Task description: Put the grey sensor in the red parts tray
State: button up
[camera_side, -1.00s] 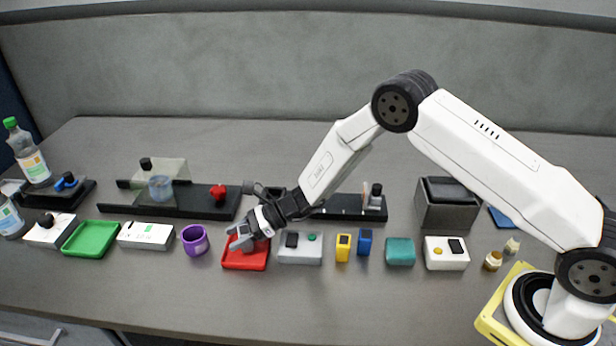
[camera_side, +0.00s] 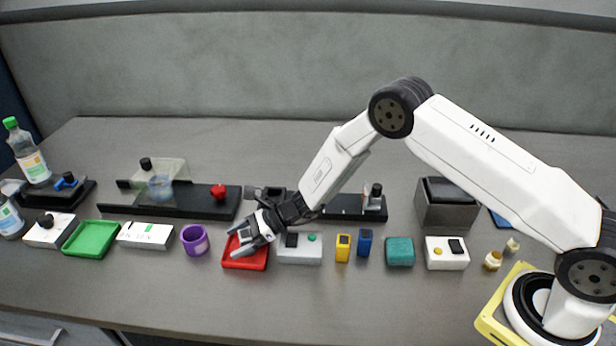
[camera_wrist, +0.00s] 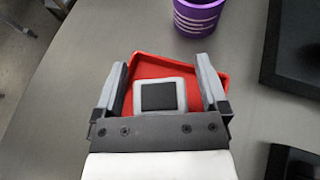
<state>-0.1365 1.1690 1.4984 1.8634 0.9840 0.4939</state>
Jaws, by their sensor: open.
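The red parts tray (camera_side: 246,262) lies on the table left of the middle in the side view, and its red floor and rim (camera_wrist: 150,68) show between my fingers in the wrist view. The grey sensor (camera_wrist: 160,95), a light grey block with a dark square on top, is between my fingers, over or in the tray. A gap shows between it and each finger. In the side view a small part of the sensor (camera_side: 245,236) shows by the fingertips. My gripper (camera_side: 241,246) is open at the tray. Whether the sensor rests on the tray floor is hard to tell.
A purple cup (camera_side: 195,240) stands just left of the tray. A grey box with buttons (camera_side: 300,252) is close on its right. A long black rail (camera_side: 345,207) lies behind. The table in front of the tray is clear.

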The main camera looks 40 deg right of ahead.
jog(key=shift+r, duration=0.15)
jog(key=shift+d+r, duration=0.15)
jog(key=shift+d, duration=0.1)
jog(key=v, duration=1.1)
jog(key=shift+s+d, duration=0.15)
jog(key=shift+d, duration=0.05)
jog(key=s+n+g, duration=0.1)
jog(key=s, duration=0.1)
jog(key=s+r+n+g+h, duration=0.1)
jog(key=s+n, duration=0.1)
jog(key=s+r+n+g+h, duration=0.1)
jog(key=s, duration=0.1)
jog(key=shift+d+n, duration=0.1)
jog(key=shift+n, duration=0.2)
jog(key=s+d+r+n+h, duration=0.3)
jog(key=s+d+n+h, duration=0.2)
jog(key=s+n, duration=0.3)
jog(key=s+d+r+n+h, duration=0.3)
jog(key=s+d+n+h, duration=0.2)
jog(key=s+n, duration=0.3)
jog(key=shift+d+r+n, duration=0.4)
jog(key=shift+d+n, duration=0.2)
jog(key=shift+n, duration=0.4)
